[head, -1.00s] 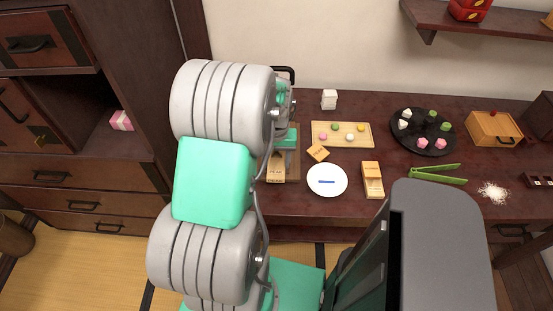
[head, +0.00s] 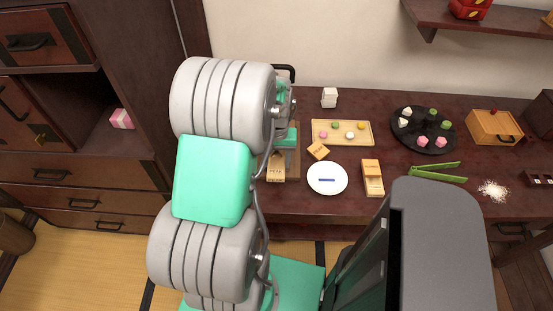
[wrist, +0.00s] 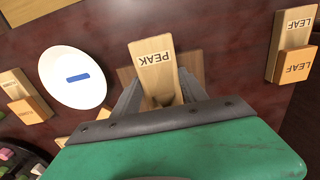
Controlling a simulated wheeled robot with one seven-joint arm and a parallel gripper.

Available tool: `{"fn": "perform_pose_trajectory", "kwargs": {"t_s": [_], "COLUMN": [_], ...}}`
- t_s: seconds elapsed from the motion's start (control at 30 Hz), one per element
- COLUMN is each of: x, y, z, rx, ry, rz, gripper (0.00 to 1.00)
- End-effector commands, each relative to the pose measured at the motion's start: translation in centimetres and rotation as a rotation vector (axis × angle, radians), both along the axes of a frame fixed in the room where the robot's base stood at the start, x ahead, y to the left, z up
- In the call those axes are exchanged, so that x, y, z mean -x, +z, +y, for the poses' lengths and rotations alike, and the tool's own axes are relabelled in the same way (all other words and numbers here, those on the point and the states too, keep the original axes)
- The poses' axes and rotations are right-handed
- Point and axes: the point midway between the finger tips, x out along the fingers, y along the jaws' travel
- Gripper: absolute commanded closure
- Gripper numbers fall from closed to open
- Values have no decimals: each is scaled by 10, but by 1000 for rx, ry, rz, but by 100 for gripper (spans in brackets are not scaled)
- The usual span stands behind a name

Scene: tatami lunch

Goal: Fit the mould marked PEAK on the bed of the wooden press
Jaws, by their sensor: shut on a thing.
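The pale wooden mould marked PEAK (wrist: 153,66) is between the fingers of my gripper (wrist: 160,82), which is shut on it, in the wrist view. Its label is upside down there. In the head view the PEAK mould (head: 277,172) shows below my gripper (head: 286,148), partly hidden by my arm. A brown wooden board, seemingly the bed of the press (wrist: 191,62), lies behind the mould and shows on both sides of it. I cannot tell whether the mould touches the bed. Most of the press is hidden behind my arm in the head view.
A white plate with a blue strip (head: 327,189) lies right of the mould. A small wooden block (head: 318,150), another mould (head: 372,183) and a sweets tray (head: 322,140) are nearby. LEAF pieces (wrist: 295,65) lie on the other side. A black tray (head: 405,138) stands further right.

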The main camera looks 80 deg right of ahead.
Motion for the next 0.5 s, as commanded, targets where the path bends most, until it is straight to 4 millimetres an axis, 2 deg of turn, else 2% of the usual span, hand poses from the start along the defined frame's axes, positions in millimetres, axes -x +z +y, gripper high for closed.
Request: {"fn": "perform_pose_trajectory", "kwargs": {"t_s": [0.5], "x": [0], "y": [-10], "z": [0], "rx": [0], "ry": [0], "rz": [0], "gripper": [92]}}
